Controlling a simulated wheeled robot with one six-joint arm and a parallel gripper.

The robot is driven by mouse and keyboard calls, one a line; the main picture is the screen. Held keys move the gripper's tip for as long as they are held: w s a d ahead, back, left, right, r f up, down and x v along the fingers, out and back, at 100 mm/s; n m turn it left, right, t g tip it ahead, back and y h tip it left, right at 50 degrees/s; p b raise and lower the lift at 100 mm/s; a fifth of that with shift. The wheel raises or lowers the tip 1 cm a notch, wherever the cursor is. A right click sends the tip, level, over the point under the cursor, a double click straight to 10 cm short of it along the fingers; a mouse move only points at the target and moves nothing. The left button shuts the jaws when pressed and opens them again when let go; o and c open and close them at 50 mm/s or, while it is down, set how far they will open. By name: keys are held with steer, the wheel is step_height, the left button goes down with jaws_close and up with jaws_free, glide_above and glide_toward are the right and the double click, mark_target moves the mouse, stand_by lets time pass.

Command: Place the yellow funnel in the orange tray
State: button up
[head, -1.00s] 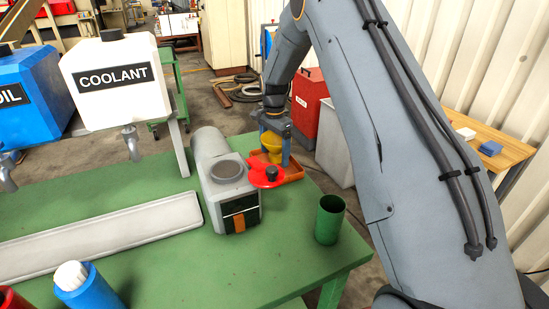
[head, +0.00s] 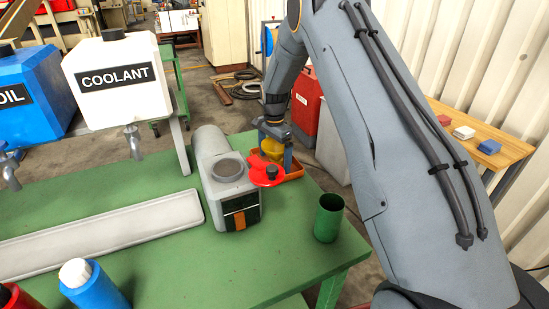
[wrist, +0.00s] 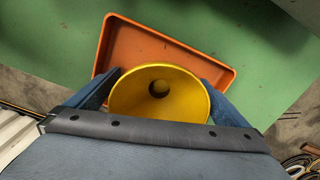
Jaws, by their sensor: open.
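The yellow funnel (head: 272,148) is at the orange tray (head: 293,175) near the far right corner of the green table. In the wrist view the funnel (wrist: 158,92) shows its wide mouth and dark centre hole, over the near part of the tray (wrist: 180,52). My gripper (head: 272,155) is open, with one blue finger on either side of the funnel; in the wrist view the fingers (wrist: 158,88) flank it. I cannot tell whether they touch it. The funnel's lower end is hidden, so its contact with the tray floor cannot be seen.
A grey machine (head: 230,192) with a red cap (head: 265,174) stands left of the tray and partly hides it. A green cup (head: 328,217) stands near the right edge. A long grey tray (head: 100,236) lies at left. Green table surface between is clear.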

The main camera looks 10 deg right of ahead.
step_height(320, 180, up, 12)
steer(key=b, duration=0.4)
steer(key=shift+r, duration=0.1)
